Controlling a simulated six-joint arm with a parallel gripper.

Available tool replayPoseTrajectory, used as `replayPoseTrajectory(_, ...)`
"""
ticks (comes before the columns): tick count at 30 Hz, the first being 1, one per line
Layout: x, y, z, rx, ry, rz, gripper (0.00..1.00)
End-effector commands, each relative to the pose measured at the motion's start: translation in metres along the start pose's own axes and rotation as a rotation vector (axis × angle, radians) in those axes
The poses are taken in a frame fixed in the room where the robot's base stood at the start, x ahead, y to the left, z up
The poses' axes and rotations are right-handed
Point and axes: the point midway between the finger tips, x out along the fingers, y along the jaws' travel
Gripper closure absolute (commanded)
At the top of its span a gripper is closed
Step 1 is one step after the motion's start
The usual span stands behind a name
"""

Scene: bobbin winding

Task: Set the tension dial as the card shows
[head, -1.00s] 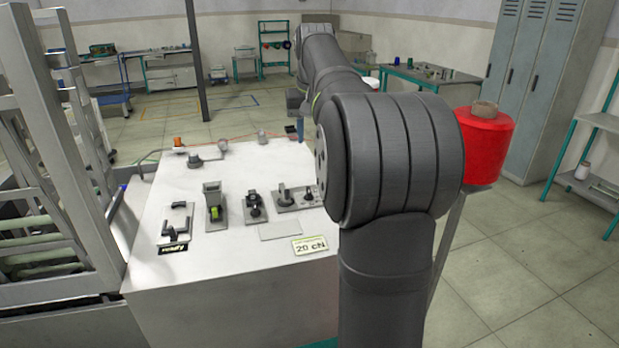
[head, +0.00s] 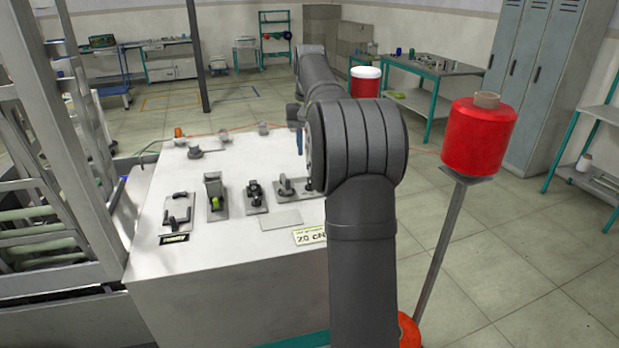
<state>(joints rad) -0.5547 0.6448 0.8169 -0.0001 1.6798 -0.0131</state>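The card (head: 311,236) lies at the front right of the white machine top; it reads "20 cN", its right edge cut off by my arm. A grey plate with a round knob and lever (head: 286,185) sits at the right of the row of fittings, partly behind my arm. Beside it is a plate with a black knob (head: 255,193). I cannot tell which of them is the tension dial, and no scale can be read. My gripper is not visible; my arm reaches away over the machine's right side and hides its far end.
A red cone (head: 479,136) on a stand is right of my arm. A frame (head: 60,160) rises at left.

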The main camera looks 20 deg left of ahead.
Motion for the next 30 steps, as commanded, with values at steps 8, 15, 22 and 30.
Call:
replayPoseTrajectory(8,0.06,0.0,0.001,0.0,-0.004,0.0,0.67)
replayPoseTrajectory(15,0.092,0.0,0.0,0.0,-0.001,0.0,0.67)
replayPoseTrajectory(22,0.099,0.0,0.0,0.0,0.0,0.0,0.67)
replayPoseTrajectory(30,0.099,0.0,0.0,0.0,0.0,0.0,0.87)
